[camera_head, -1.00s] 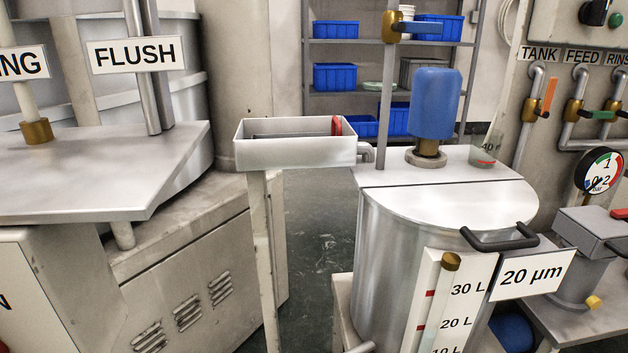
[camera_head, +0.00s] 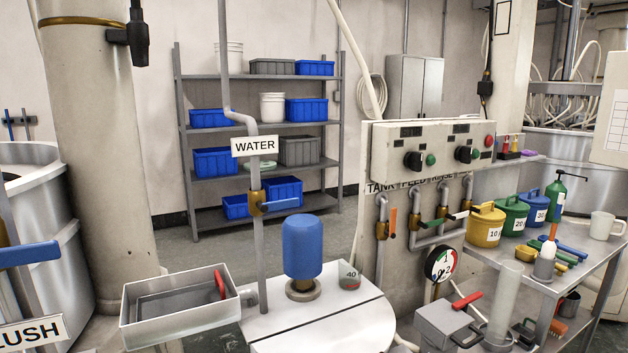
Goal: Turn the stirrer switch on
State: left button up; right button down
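A pale control box (camera_head: 400,150) stands behind the tank at the middle right. It has two black rotary switches on its front, a left one (camera_head: 413,161) and a right one (camera_head: 463,154). The labels above the switches are too small to read, so I cannot tell which is the stirrer switch. The blue stirrer motor (camera_head: 302,246) stands upright on the tank lid (camera_head: 335,308). Neither of my grippers is in view.
A tray (camera_head: 180,318) with a red-handled item stands left of the tank. The WATER pipe with a blue-handled valve (camera_head: 274,206) rises behind the lid. Valves and a gauge (camera_head: 440,264) sit below the control box. A bench (camera_head: 568,278) with colored pots is at right.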

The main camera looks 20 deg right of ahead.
aim_at(413, 160)
jog(key=z, duration=1.3)
jog(key=i+l+z, duration=0.2)
jog(key=k+l, duration=0.05)
